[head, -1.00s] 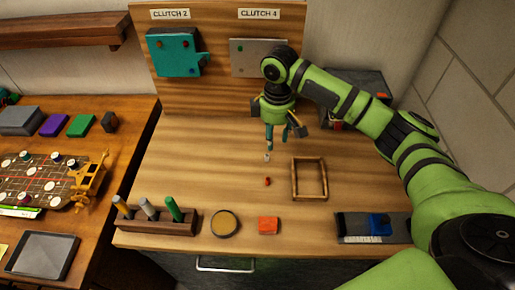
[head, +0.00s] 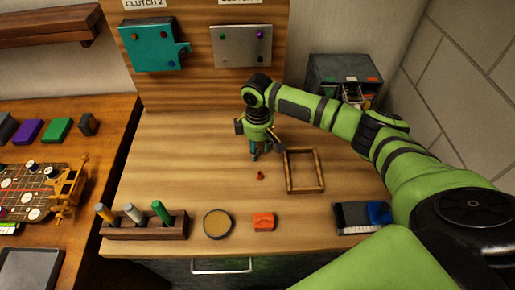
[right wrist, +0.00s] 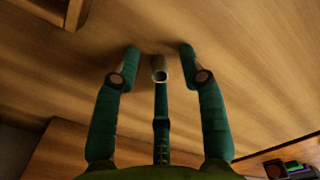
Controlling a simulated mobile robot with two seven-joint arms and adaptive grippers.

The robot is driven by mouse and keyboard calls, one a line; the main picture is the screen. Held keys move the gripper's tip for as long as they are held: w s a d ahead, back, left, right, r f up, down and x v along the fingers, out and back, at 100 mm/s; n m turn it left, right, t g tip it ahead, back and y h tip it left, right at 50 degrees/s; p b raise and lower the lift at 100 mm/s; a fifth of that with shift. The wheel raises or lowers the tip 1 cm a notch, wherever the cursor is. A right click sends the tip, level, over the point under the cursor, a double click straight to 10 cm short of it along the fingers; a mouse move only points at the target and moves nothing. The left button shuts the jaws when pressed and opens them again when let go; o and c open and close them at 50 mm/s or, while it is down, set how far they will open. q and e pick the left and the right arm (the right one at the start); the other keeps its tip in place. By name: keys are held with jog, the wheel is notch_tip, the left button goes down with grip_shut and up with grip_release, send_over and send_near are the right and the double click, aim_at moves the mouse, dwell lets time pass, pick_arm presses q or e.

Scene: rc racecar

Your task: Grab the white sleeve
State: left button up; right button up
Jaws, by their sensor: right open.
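The white sleeve (right wrist: 160,68) is a small pale hollow cylinder at the wood tabletop, seen in the right wrist view between the fingertips. My right gripper (right wrist: 160,54) is open, with teal fingers to the left and right of the sleeve and a third finger lined up behind it. I cannot tell whether any finger touches it. In the head view my right gripper (head: 258,153) points down at the middle of the table, and the sleeve is hidden there by the fingers. My left gripper is out of view.
A small red piece (head: 260,175) lies just in front of the gripper, and an empty wooden frame (head: 305,188) lies to its right. A pen holder (head: 144,228), a round tan dish (head: 217,224) and an orange block (head: 263,222) line the front edge.

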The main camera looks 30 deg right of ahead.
jog(key=shift+w+f, duration=0.1)
jog(key=c, duration=0.8)
jog(key=shift+o, duration=0.2)
